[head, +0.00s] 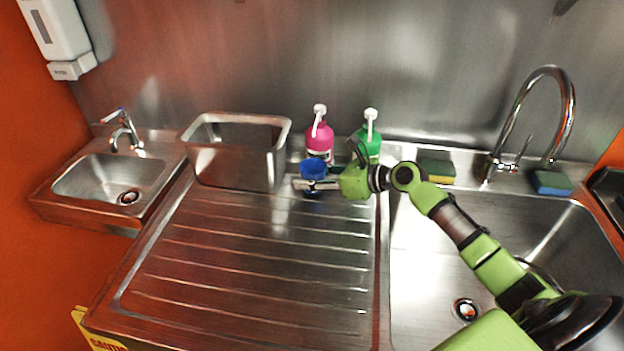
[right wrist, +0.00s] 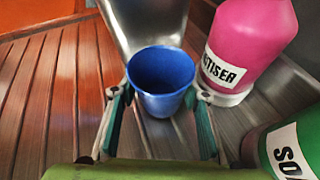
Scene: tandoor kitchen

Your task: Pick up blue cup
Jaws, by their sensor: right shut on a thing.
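The blue cup (head: 313,168) stands upright at the back of the ribbed steel drainboard (head: 250,265), in front of the pink bottle. My right gripper (head: 308,184) reaches it from the right and is shut on it. In the right wrist view the blue cup (right wrist: 162,80) sits between the two fingers of my right gripper (right wrist: 162,98), one on each side, with its open rim facing up. Whether its base touches the drainboard is hard to tell. My left gripper is not in view.
A pink sanitiser bottle (head: 320,140) and a green soap bottle (head: 369,143) stand close behind the cup. A steel container (head: 238,168) is to its left. Sponges (head: 438,169) and a tall tap (head: 570,100) are by the right sink. The front drainboard is clear.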

